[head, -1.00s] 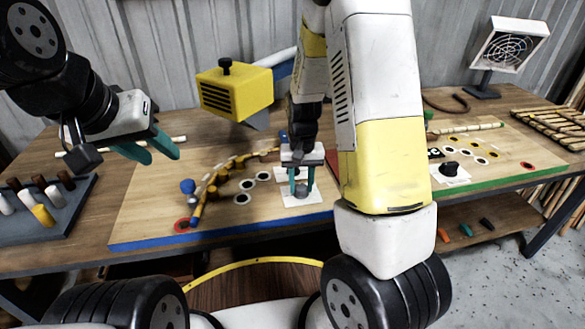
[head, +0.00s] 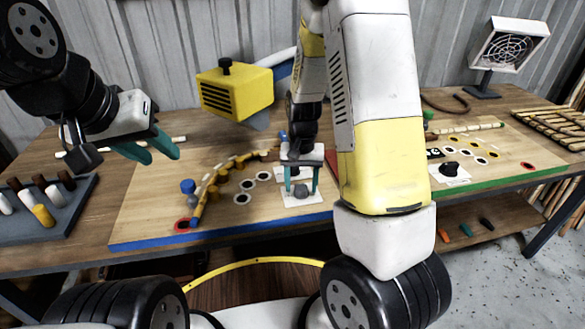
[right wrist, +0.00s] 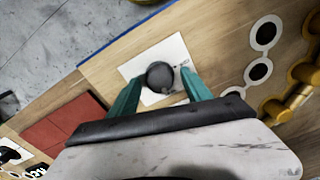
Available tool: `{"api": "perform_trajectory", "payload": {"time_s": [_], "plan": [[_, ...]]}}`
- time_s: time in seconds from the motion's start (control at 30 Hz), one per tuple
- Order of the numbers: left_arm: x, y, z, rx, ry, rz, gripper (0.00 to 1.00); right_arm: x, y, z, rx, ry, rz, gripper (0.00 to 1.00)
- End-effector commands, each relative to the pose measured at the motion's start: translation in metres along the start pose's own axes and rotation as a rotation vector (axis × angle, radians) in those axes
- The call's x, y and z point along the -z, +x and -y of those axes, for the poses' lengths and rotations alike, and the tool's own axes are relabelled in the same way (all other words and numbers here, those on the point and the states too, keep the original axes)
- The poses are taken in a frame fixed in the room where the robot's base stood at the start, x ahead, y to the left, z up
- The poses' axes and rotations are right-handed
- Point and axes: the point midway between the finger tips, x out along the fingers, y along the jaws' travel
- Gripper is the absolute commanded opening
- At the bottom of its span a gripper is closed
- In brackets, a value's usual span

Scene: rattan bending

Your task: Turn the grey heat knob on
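The grey heat knob (head: 301,191) sits on a white card on the left wooden board (head: 150,215). It also shows in the right wrist view as a dark round knob (right wrist: 160,75), with a small mark on the card beside it. My right gripper (head: 301,186) points down over the knob. Its teal fingers are open, one on each side of the knob, and in the right wrist view (right wrist: 162,85) a gap shows beside it. My left gripper (head: 162,156) is open and empty, raised above the left of the table.
A yellow heater box (head: 235,92) stands behind the board. Curved rattan (head: 228,167) lies among pegs left of the knob. A second black knob (head: 449,169) is on the right board. A peg rack (head: 45,215) is at far left.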

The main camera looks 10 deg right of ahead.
Motion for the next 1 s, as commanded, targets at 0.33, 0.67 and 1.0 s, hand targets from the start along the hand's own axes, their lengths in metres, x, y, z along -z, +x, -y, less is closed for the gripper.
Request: {"api": "perform_trajectory", "payload": {"time_s": [0.33, 0.67, 1.0], "plan": [[0.000, 0.000, 0.000, 0.000, 0.000, 0.000, 0.36, 0.000, -0.004, 0.000, 0.000, -0.001, 0.001, 0.57], [0.000, 0.000, 0.000, 0.000, 0.000, 0.000, 0.36, 0.000, -0.057, 0.001, 0.002, -0.001, -0.003, 0.57], [0.000, 0.000, 0.000, 0.000, 0.000, 0.000, 0.36, 0.000, -0.078, 0.000, -0.001, -0.001, 0.001, 0.57]]}}
